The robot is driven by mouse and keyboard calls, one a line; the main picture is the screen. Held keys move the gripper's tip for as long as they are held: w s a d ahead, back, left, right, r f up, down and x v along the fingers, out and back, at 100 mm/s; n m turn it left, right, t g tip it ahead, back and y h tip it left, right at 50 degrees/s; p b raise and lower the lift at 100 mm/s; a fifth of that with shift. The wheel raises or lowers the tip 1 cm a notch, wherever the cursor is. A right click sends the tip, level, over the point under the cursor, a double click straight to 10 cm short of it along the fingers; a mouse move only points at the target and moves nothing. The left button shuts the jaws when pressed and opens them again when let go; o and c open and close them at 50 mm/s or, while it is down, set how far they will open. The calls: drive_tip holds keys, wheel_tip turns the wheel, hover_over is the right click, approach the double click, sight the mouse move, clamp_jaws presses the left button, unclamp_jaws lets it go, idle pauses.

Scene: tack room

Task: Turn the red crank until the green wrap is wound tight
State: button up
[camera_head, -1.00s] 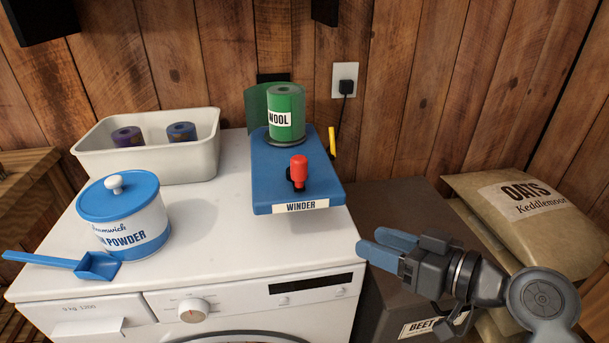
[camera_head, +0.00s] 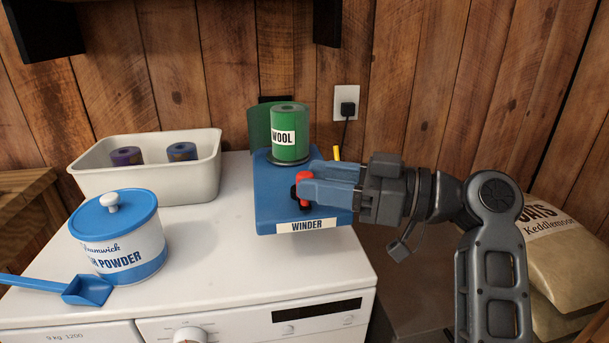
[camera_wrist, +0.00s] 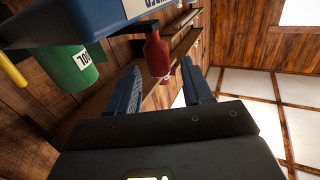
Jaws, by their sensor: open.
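The blue winder (camera_head: 273,208) sits on the white machine's top, with a WINDER label at its front. The green wool wrap (camera_head: 289,145) stands upright as a roll on it, with a green flap (camera_head: 259,129) behind. The red crank knob (camera_head: 303,177) is at the winder's front. My gripper (camera_head: 309,183) comes in from the right, open, its blue fingers at the knob. In the wrist view the red knob (camera_wrist: 157,55) lies ahead of and between the open fingers (camera_wrist: 165,88); contact cannot be told. The green roll also shows there (camera_wrist: 72,72).
A white bin (camera_head: 205,178) holding purple and blue rolls stands back left. A blue-lidded powder tub (camera_head: 120,240) and blue scoop (camera_head: 85,291) stand at left. The machine's top (camera_head: 220,265) is clear between tub and winder. An outlet (camera_head: 346,103) is on the wall.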

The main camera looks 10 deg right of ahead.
drive_tip(key=shift+x, duration=1.4)
drive_tip(key=shift+c, duration=0.3)
drive_tip(key=c, duration=0.9)
drive_tip(key=shift+o, duration=0.2)
